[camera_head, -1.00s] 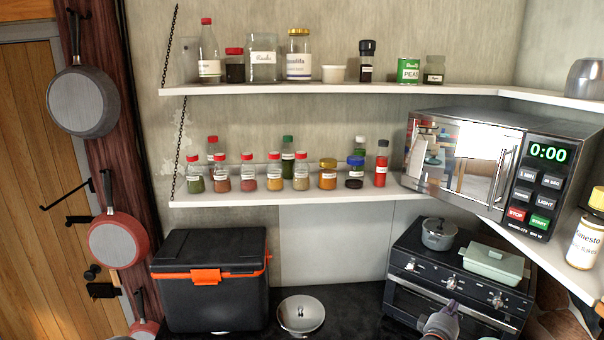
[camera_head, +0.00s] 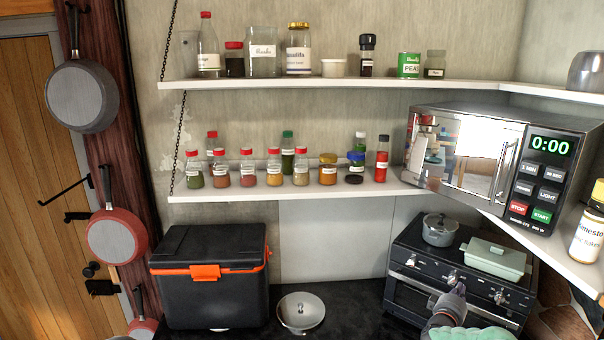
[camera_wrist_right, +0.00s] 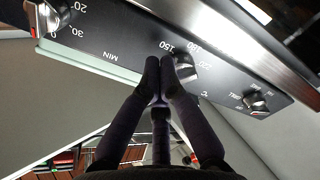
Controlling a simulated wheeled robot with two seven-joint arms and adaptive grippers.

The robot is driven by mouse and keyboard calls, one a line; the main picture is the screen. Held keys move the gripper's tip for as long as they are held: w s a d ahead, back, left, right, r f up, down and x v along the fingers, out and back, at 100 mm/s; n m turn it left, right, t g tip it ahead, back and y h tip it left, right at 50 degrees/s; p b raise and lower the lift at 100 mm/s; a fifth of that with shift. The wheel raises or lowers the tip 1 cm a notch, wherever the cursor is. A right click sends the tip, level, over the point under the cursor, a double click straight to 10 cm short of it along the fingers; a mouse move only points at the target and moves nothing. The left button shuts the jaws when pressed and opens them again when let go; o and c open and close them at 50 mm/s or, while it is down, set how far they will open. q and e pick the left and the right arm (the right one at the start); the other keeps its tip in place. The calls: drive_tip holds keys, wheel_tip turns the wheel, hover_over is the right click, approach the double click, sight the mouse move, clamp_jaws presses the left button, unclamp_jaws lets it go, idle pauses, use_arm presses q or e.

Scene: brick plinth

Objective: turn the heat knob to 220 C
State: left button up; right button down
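The black oven (camera_head: 405,298) stands at the lower right, with several knobs along its sloped front panel. The heat knob (camera_wrist_right: 185,68) is a dark knob with a bright face, beside printed marks such as 150 and 220. My right gripper (camera_wrist_right: 160,64) has its fingertips drawn together at this knob and covers part of its left side. Whether the knob is pinched between them is hidden. In the head view the right gripper (camera_head: 457,289) is in front of the panel's middle. The knob's pointer is not readable. My left gripper is not in view.
A grey pot (camera_head: 439,230) and a pale green lidded dish (camera_head: 494,260) stand on the oven. The microwave (camera_head: 505,150) sits on the shelf above. A timer-like knob (camera_wrist_right: 52,14) and another knob (camera_wrist_right: 256,101) flank the heat knob.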

drive_tip(key=shift+w+a, duration=0.4)
drive_tip(key=shift+a, duration=0.05)
idle(1.3)
drive_tip(key=shift+f+b, duration=0.3)
drive_tip(key=shift+b, duration=0.1)
idle(0.4)
drive_tip(key=shift+w+a+f, duration=0.25)
idle(0.4)
drive_tip(key=shift+b, duration=0.35)
drive_tip(key=v, duration=0.6)
drive_tip(key=shift+s+d+f+p, duration=0.15)
drive_tip(key=shift+s+f+p, duration=0.15)
drive_tip(key=shift+p, duration=0.1)
drive_tip(key=shift+w, duration=0.1)
